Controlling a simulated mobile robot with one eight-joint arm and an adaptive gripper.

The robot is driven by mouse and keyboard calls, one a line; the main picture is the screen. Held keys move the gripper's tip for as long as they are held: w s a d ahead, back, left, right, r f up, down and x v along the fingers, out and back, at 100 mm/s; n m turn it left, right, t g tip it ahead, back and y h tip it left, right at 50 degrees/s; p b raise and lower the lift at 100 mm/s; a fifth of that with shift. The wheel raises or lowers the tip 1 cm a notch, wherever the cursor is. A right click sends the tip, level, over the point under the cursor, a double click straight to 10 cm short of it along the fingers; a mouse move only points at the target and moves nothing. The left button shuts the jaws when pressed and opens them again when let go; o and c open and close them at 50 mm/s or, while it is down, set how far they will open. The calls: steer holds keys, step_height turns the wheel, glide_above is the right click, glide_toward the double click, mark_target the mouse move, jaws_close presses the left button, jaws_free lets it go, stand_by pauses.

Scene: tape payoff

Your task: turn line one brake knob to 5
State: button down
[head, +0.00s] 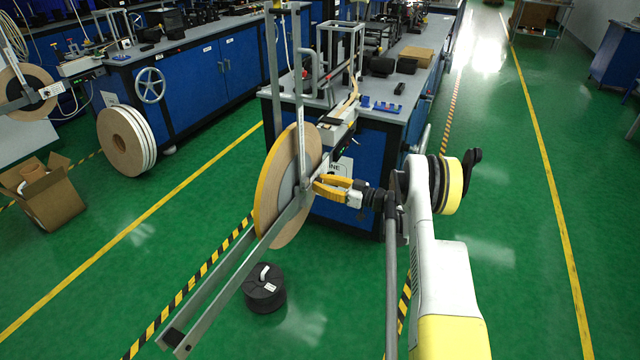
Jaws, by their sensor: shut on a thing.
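A large tan tape reel (277,190) with a yellow edge stands upright on a grey metal payoff frame (240,262) beside the blue workbench. My gripper (317,186), with yellow fingers, reaches in from the right at the reel's hub. It is shut on the brake knob there. The knob is mostly hidden by the fingers, and its number marks are too small to read. A white sign (345,166) on the bench end is partly covered by my gripper and shows letters that look like "LINE".
A black round weight-like object (264,288) lies on the floor below the reel. A cardboard box (42,194), another tape reel (127,142) and a handwheel (149,85) are at left. Green floor is clear at right.

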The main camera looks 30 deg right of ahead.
steer(key=m, duration=0.4)
steer(key=shift+m, duration=0.3)
steer(key=m, duration=0.8)
steer(key=shift+m, duration=0.4)
steer(key=m, duration=0.4)
steer(key=shift+m, duration=0.3)
steer(key=m, duration=0.8)
steer(key=shift+r+m+g, duration=0.1)
steer(key=shift+m+g, duration=0.2)
steer(key=shift+m, duration=0.1)
steer(key=m, duration=0.4)
steer(key=shift+y, duration=0.3)
steer(key=shift+m, duration=2)
